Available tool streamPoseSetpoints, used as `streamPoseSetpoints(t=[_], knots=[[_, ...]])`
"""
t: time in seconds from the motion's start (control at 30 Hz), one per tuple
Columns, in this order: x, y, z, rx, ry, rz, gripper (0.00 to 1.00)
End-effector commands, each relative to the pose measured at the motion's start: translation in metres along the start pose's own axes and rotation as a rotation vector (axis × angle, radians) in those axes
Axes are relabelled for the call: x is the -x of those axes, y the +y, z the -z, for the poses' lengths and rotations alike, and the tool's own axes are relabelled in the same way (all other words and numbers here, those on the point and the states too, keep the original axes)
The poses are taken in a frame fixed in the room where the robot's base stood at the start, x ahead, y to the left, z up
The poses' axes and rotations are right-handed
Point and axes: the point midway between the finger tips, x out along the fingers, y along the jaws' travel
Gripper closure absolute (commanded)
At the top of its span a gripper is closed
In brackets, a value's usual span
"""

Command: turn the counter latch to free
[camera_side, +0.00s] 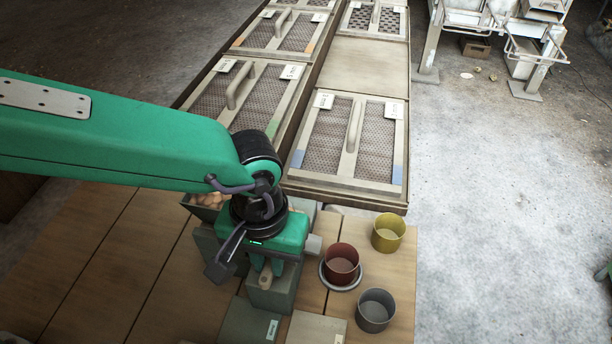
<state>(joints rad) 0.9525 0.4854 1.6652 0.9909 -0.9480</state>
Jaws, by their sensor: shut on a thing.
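My gripper (266,270) points down over a grey-green box (278,296) on the wooden counter (155,270). Its two green fingers are shut on a small tan handle (265,281) at the top of this box. The handle looks like the counter latch. Much of the latch is hidden by the fingers and the gripper body, so I cannot tell which way it is turned.
A red cup (341,262) on a round dish, a yellow cup (388,233) and a grey cup (375,310) stand right of my gripper. Two flat panels, one dark (247,322) and one pale (314,330), lie in front. Mesh-topped bins (398,110) stand behind.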

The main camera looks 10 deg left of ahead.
Motion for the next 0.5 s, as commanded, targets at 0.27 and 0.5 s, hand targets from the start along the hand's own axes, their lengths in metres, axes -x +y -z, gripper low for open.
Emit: streamPoseSetpoints(t=[0.27,0.5], knots=[[0.0003,-0.0001,0.0,-0.064,0.0,0.0,1.0],[0.0004,0.0,0.0,-0.208,0.0,0.0,1.0]])
